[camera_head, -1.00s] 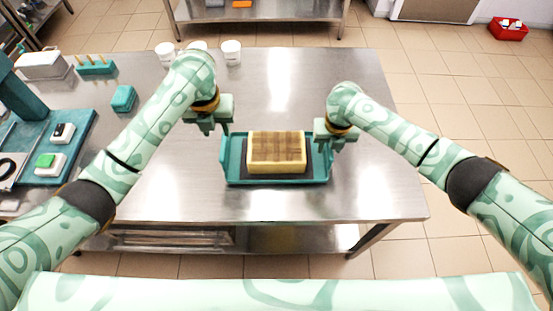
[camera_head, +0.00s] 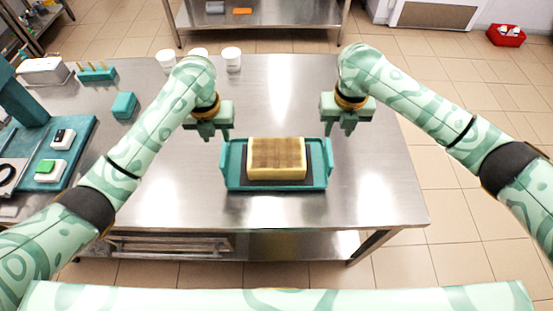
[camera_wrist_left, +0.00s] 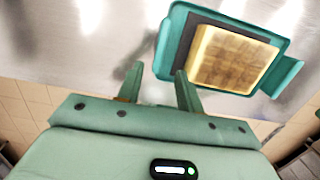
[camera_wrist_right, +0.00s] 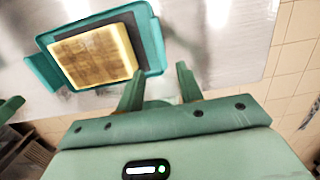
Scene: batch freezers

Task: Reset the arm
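My left gripper (camera_head: 212,137) is open and empty, above the table just beyond the left end of a teal tray (camera_head: 232,180). My right gripper (camera_head: 340,130) is open and empty, above the far right corner of the tray. The tray lies on the steel table with a dark mat and a yellow block with a brown gridded top (camera_head: 277,158) on it. In the left wrist view the two fingers (camera_wrist_left: 158,84) are apart, with the tray beyond them. In the right wrist view the fingers (camera_wrist_right: 158,88) are also apart, and the tray shows at upper left.
White cups (camera_head: 232,60) stand at the table's back edge. A teal box (camera_head: 124,105), a rack with yellow pegs (camera_head: 97,73) and a teal device with switches (camera_head: 60,150) are at the left. The table's front and right parts are clear.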

